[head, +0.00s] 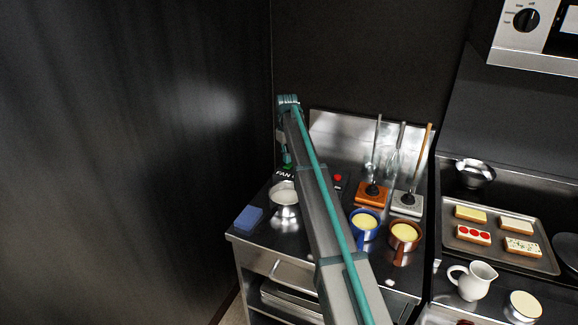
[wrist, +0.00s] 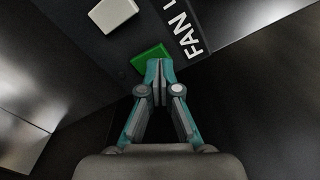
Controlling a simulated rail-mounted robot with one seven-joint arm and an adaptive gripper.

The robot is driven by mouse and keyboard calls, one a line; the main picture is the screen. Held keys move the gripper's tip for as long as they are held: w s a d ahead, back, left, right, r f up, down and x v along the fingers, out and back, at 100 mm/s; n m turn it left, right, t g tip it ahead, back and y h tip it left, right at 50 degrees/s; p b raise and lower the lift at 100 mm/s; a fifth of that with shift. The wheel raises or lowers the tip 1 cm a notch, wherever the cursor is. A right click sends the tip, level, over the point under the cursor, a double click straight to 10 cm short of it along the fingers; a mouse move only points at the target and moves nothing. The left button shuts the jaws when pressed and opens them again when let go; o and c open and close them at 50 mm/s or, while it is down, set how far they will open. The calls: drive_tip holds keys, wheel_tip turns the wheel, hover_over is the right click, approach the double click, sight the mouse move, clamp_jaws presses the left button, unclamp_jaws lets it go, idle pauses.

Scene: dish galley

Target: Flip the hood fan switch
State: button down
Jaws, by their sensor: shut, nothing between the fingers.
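A dark panel in the wrist view carries the white label "FAN" (wrist: 187,36), cut off past its first word. Beside the label is a green block (wrist: 148,56), which looks like the fan switch. My gripper (wrist: 160,66) is shut and empty, its fingertips over the near edge of the green block. I cannot tell whether they touch it or which way the switch is set. In the head view, the FAN label (head: 284,174) shows at the counter's back left, with my gripper (head: 287,164) pointing down just above it. My arm hides part of that area.
A pale block (wrist: 112,13) sits on the panel. A dark wall (head: 130,160) is close on the left.

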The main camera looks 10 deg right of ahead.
sight(287, 166)
drive_tip(key=shift+f+b, duration=0.3)
drive_tip(key=shift+f, duration=0.9)
idle(0.8)
drive_tip(key=shift+r+p, duration=1.75)
drive_tip(key=shift+r, duration=1.75)
